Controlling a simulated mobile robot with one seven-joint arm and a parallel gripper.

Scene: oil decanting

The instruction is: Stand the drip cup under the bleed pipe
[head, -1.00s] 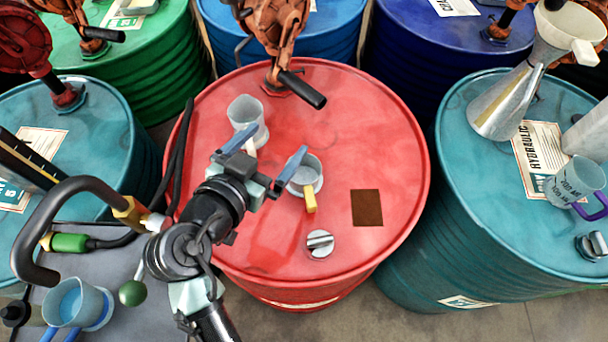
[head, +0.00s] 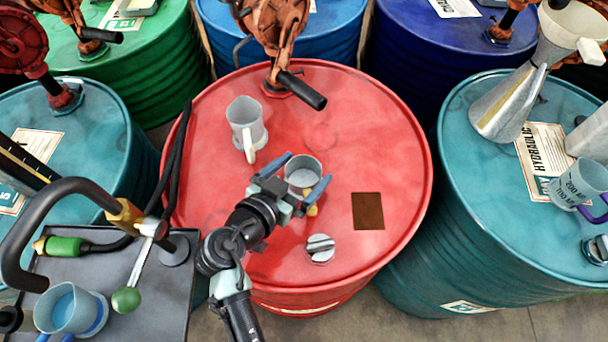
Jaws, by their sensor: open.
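Two pale translucent cups stand on the red drum: one with a yellow handle (head: 304,168), and one with a white handle (head: 246,122) to its left and farther back. My gripper (head: 299,177) is open, its blue-grey fingers on either side of the yellow-handled cup. I cannot tell whether they touch it, and they partly hide its lower part and handle. A blue-handled cup (head: 70,309) stands on the grey cart at lower left. A bent dark pipe (head: 60,192) with a brass fitting and a green-knobbed lever rises over the cart. I cannot tell which cup is the drip cup.
The red drum (head: 390,140) also bears a grey cap (head: 320,247), a brown patch (head: 368,211) and a rust-coloured pump (head: 280,50). The teal drum (head: 470,180) at right holds a metal funnel can (head: 505,105) and a purple-handled cup (head: 580,185). Black hoses run along the red drum's left side.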

